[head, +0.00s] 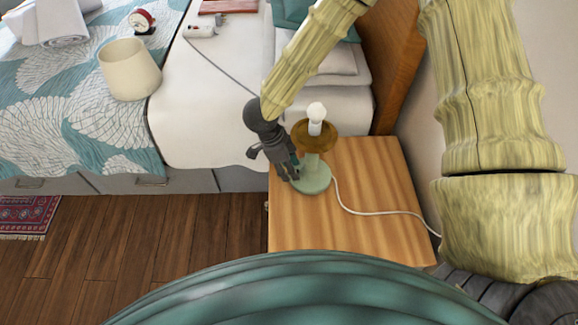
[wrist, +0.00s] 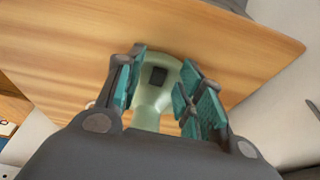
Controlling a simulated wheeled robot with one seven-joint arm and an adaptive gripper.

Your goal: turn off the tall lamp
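The lamp (head: 312,179) stands on the wooden nightstand, with a pale green round base and stem, a brown dish-shaped collar and a bare white bulb (head: 316,113). I cannot tell whether the bulb is lit. My gripper (head: 291,170) is low at the lamp's left side, beside the base. In the wrist view my gripper (wrist: 164,62) is open, its teal-padded fingers apart on either side of the green stem. A dark square switch (wrist: 158,76) shows on the base (wrist: 176,64) between the fingertips. Contact between fingers and lamp is unclear.
The nightstand top (head: 370,175) is mostly bare, with a white cord (head: 375,212) running right. The bed (head: 205,110) lies left, carrying a cream shade-like object (head: 130,70), a red clock (head: 141,21) and a rolled towel (head: 60,22). A wooden headboard (head: 395,55) stands behind.

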